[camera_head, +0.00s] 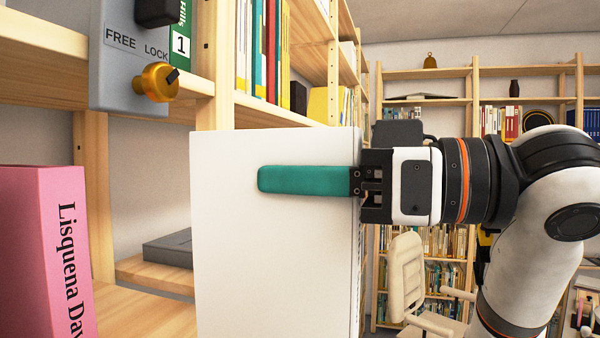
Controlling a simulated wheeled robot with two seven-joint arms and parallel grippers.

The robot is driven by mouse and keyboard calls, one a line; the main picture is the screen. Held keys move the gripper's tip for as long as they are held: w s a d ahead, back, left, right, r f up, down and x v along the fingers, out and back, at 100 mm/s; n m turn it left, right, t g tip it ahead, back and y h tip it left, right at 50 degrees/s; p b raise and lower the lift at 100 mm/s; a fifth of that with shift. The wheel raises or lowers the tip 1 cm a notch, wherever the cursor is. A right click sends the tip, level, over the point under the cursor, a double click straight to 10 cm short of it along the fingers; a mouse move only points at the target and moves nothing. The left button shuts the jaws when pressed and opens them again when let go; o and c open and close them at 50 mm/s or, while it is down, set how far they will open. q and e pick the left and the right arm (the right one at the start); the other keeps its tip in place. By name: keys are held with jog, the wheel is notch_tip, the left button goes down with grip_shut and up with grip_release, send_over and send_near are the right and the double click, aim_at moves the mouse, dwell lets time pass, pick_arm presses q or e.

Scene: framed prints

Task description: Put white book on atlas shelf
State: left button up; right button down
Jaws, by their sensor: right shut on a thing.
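The white book (270,255) stands upright in the middle of the head view, large and close, with its plain cover facing me. My right gripper (305,180) comes in from the right and is shut on it. One teal finger lies flat across the upper part of the cover; the other finger is hidden behind the book. The book is in front of the wooden shelf unit (215,100) and hides part of it. I see no label reading atlas, so I cannot tell which shelf that is. My left gripper is not in view.
A pink book (45,260) stands at the lower left. A grey panel (130,60) marked FREE and LOCK, with a yellow knob (156,83), is at the upper left. A dark grey flat thing (168,248) lies on a lower shelf. A cream chair (406,280) stands behind.

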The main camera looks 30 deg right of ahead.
jog(key=f+p+x, duration=0.2)
jog(key=p+x, duration=0.1)
jog(key=x, duration=1.8)
jog(key=shift+w+a+f, duration=0.3)
jog(key=shift+a+f, duration=0.05)
dwell(0.9)
